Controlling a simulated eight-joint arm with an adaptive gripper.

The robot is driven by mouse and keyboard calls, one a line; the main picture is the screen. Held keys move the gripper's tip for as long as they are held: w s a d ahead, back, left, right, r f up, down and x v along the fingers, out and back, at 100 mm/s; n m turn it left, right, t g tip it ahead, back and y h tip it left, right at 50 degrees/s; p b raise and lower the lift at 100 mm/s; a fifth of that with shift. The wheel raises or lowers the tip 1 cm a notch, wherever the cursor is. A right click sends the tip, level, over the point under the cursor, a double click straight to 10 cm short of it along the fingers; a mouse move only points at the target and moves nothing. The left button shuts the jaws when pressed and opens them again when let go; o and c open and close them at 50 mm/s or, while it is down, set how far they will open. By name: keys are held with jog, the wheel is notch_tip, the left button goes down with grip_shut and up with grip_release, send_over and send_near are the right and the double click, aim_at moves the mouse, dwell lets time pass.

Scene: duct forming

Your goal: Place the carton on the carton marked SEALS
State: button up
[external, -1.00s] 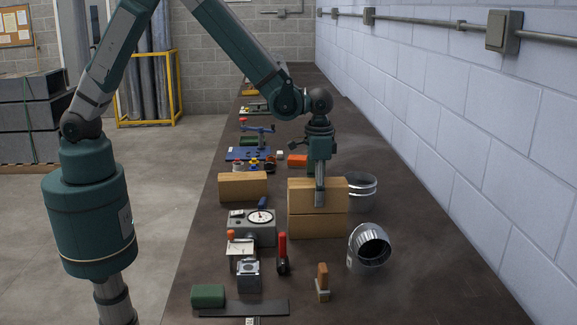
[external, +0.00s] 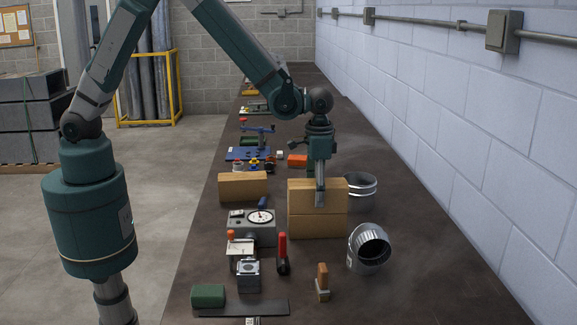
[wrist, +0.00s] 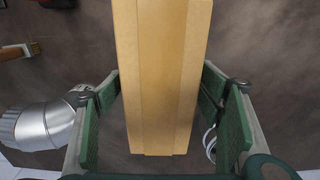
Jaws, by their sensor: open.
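Two tan cartons are stacked on the bench in the external view, an upper carton (external: 331,194) resting on a lower carton (external: 316,226). Their edges look nearly flush. No SEALS marking is readable on any carton. Another tan carton (external: 243,186) stands apart to the left. My gripper (external: 320,197) is down at the upper carton, with a finger in front of its near face. In the wrist view the upper carton (wrist: 162,75) lies between my open fingers (wrist: 163,118), with a gap on both sides.
A silver duct elbow (external: 368,248) and a duct ring (external: 362,188) stand right of the stack. A gauge box (external: 252,228) and a red-handled tool (external: 282,254) are at the left front. A brush (external: 322,282) lies in front. Bare bench shows at the right front.

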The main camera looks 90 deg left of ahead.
notch_tip(320, 180, up, 12)
jog(key=shift+f, duration=0.1)
dwell(0.5)
jog(key=shift+s+r, duration=0.1)
jog(key=shift+r, duration=0.1)
dwell(0.5)
jog(key=shift+s+a+r, duration=0.1)
jog(key=shift+s+r, duration=0.05)
jog(key=shift+r, duration=0.05)
jog(key=s+a+r+t, duration=0.25)
jog(key=s+r, duration=0.55)
jog(key=s, duration=0.5)
jog(key=s+a+r+t, duration=0.25)
jog(key=s+r, duration=0.55)
jog(key=s, duration=0.4)
jog(key=s+a+f+t, duration=0.1)
jog(key=s+t, duration=0.1)
jog(key=s, duration=0.9)
jog(key=shift+a+f, duration=0.15)
jog(key=shift+a, duration=0.25)
jog(key=shift+s+b, duration=0.1)
jog(key=shift+b, duration=0.2)
